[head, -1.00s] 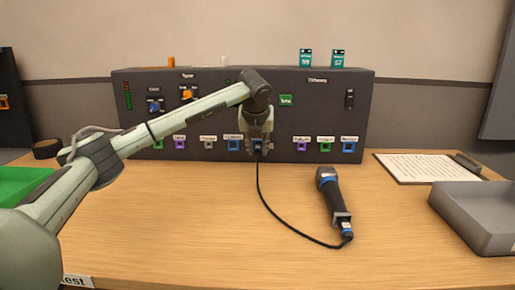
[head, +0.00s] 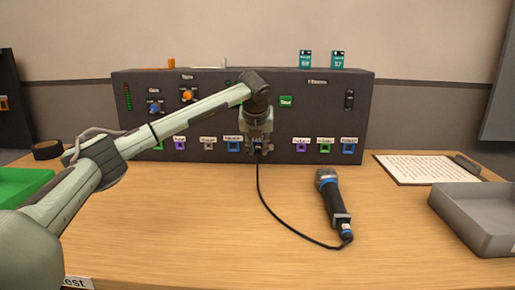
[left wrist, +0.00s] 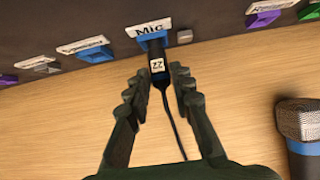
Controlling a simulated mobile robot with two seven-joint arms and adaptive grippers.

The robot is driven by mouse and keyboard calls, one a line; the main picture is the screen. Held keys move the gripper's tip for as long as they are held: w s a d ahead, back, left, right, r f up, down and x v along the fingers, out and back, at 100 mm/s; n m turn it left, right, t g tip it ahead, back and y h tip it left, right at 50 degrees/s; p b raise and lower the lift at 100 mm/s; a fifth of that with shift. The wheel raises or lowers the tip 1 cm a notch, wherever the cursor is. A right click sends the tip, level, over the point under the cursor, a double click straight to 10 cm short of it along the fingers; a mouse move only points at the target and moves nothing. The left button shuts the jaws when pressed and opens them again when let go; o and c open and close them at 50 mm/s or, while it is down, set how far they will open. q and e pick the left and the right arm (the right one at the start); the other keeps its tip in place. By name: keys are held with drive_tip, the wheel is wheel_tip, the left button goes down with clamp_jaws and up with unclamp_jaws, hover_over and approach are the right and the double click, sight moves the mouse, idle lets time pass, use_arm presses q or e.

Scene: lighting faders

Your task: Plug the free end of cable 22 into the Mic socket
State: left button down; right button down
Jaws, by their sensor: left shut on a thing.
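The plug of cable 22 (left wrist: 158,67) is black with a white "22" label. It stands between the fingers of my left gripper (left wrist: 160,88), which is shut on it. In the left wrist view the plug's tip meets the blue Mic socket (left wrist: 149,36) under its "Mic" label; how deep it sits is hidden. In the head view my left gripper (head: 257,150) is at the panel's lower middle and covers this socket. The black cable (head: 272,209) runs down from the gripper to the microphone (head: 332,201) lying on the table. My right gripper is not in view.
The dark panel (head: 215,103) has several coloured, labelled sockets along its bottom, on both sides of the gripper. A grey tray (head: 480,222) and a clipboard (head: 425,168) lie at the right. A green tray (head: 22,185) is at the left. The table's front middle is clear.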

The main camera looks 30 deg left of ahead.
use_arm(q)
drive_tip(key=shift+w+a, duration=0.2)
drive_tip(key=shift+w, duration=0.05)
idle(0.6)
drive_tip(key=shift+w+a+r, duration=0.1)
drive_tip(key=shift+r, duration=0.1)
idle(0.4)
drive_tip(key=c, duration=1.2)
unclamp_jaws()
drive_tip(key=shift+f, duration=0.15)
drive_tip(key=v, duration=1.2)
